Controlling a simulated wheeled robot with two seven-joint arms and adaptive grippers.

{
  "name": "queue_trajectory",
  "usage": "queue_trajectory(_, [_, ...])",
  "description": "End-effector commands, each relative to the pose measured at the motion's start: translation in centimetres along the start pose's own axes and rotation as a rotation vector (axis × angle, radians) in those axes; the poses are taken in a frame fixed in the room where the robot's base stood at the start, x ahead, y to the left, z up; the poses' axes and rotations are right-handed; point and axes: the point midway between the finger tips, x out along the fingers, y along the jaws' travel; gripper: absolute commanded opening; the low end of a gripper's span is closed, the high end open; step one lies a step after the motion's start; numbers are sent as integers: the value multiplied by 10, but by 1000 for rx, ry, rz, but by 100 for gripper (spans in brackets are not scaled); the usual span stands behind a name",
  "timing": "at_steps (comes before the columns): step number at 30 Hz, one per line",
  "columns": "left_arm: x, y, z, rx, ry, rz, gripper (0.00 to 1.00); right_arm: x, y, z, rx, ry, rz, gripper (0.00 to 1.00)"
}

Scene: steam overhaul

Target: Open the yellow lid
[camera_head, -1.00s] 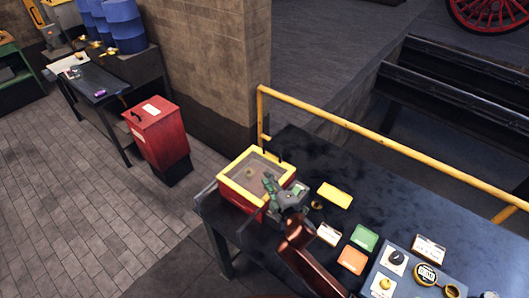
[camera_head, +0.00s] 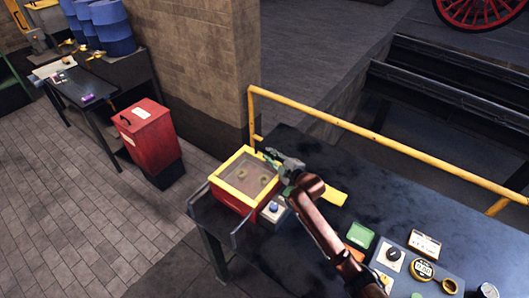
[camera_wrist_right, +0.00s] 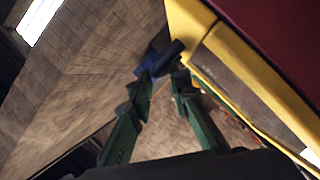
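The lid (camera_head: 225,191) is a yellow frame around a see-through pane. It lies flat and shut on a red box (camera_head: 231,202) at the left end of the dark table. Small round things show through the pane. My right gripper (camera_head: 268,155) is at the lid's far right corner. In the right wrist view, the fingers (camera_wrist_right: 163,78) are apart, with a narrow gap between the tips. A dark cylindrical piece (camera_wrist_right: 165,58) by the yellow frame (camera_wrist_right: 188,22) is just beyond the tips; I cannot tell if they touch it. My left gripper is not in view.
A yellow rail (camera_head: 350,127) runs along the table's far side. A blue-knobbed control (camera_head: 272,209) is right of the box. Yellow, green and orange plates and a grey control panel (camera_head: 408,263) lie further right. A red bin (camera_head: 148,140) stands on the floor at left.

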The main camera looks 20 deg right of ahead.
Motion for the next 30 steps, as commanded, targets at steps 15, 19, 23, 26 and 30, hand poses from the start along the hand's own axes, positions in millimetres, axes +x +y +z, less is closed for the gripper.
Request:
queue_trajectory(15, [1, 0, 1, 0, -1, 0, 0, 40, 0, 1, -1, -1, 0, 17])
queue_trajectory(19, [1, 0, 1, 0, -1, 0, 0, 40, 0, 0, -1, -1, 0, 17])
queue_trajectory(23, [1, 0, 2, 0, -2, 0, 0, 40, -1, 0, -1, -1, -1, 8])
queue_trajectory(26, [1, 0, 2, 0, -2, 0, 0, 40, -1, 0, -1, -1, -1, 1])
queue_trajectory(30, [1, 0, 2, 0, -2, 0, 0, 40, -1, 1, -1, -2, -1, 0])
